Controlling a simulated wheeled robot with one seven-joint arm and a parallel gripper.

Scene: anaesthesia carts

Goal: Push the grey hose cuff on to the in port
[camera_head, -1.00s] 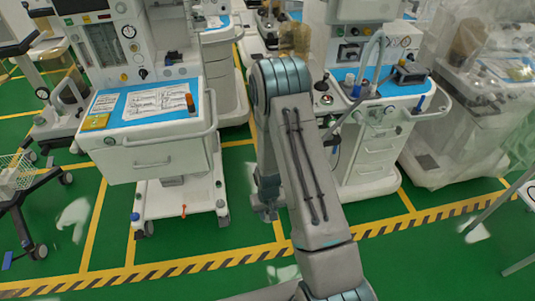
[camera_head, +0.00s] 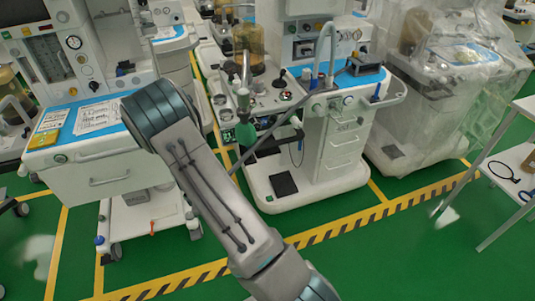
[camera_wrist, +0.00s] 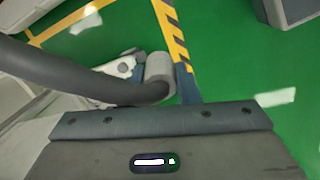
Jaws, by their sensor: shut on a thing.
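In the wrist view, the grey hose cuff (camera_wrist: 159,66) is a short pale cylinder on the end of a thick dark hose (camera_wrist: 70,78). My gripper (camera_wrist: 165,78) is shut on the cuff; a blue-grey finger shows at its right side. In the head view, my arm hides the gripper and cuff. The dark hose (camera_head: 275,128) runs there from behind my arm up to the middle cart (camera_head: 345,140). The in port cannot be told apart among the small fittings on that cart. No port shows in front of the cuff in the wrist view.
A left cart (camera_head: 95,172) with a blue top stands beside my arm. A plastic-covered cart (camera_head: 425,120) and a white table (camera_head: 500,185) stand to the right. Green floor in front is clear.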

